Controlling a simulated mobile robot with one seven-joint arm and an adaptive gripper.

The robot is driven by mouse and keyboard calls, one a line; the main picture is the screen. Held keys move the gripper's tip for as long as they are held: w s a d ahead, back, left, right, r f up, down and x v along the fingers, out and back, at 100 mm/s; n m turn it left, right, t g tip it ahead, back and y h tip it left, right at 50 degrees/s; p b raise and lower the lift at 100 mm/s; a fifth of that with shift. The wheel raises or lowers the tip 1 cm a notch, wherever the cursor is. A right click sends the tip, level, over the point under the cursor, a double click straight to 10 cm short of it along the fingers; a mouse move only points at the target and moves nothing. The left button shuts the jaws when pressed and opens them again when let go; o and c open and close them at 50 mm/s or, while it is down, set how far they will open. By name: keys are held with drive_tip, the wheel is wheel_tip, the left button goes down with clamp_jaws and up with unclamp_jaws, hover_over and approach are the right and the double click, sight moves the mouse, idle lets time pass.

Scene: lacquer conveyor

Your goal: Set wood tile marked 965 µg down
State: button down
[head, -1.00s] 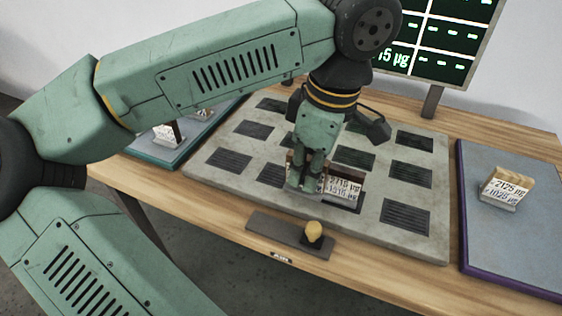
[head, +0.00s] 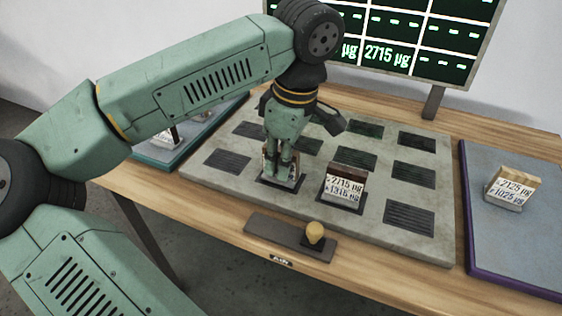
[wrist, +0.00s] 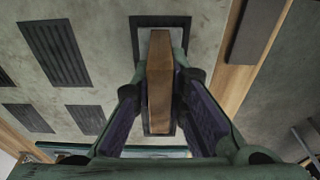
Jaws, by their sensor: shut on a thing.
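My gripper (head: 281,176) is shut on a wood tile (wrist: 159,75) with a brown top edge. The tile is upright over a dark slotted pad (wrist: 160,21) in the front row of the grey board. In the head view the fingers hide most of this tile, and its marking cannot be read. A pale holder shows around its base in the wrist view; I cannot tell whether the tile bears on the pad.
The grey board (head: 438,225) has several bare dark pads. A blue-grey tray (head: 520,245) at right holds a tile marked 2125 µg (head: 511,187). A teal tray (head: 150,153) is at left. A stamp-like knob (head: 314,233) is in front. A screen (head: 470,60) stands behind.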

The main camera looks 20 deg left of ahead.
drive_tip(key=shift+f, duration=0.25)
drive_tip(key=c, duration=1.6)
unclamp_jaws()
drive_tip(key=shift+r, duration=0.1)
drive_tip(key=shift+r, duration=0.1)
drive_tip(key=r+p, duration=0.2)
drive_tip(key=r, duration=0.2)
drive_tip(key=d+r+p, duration=0.1)
drive_tip(key=r+p, duration=0.2)
drive_tip(key=r, duration=0.1)
drive_tip(key=r+p, duration=0.3)
drive_tip(key=r, duration=0.1)
drive_tip(key=shift+d, duration=0.4)
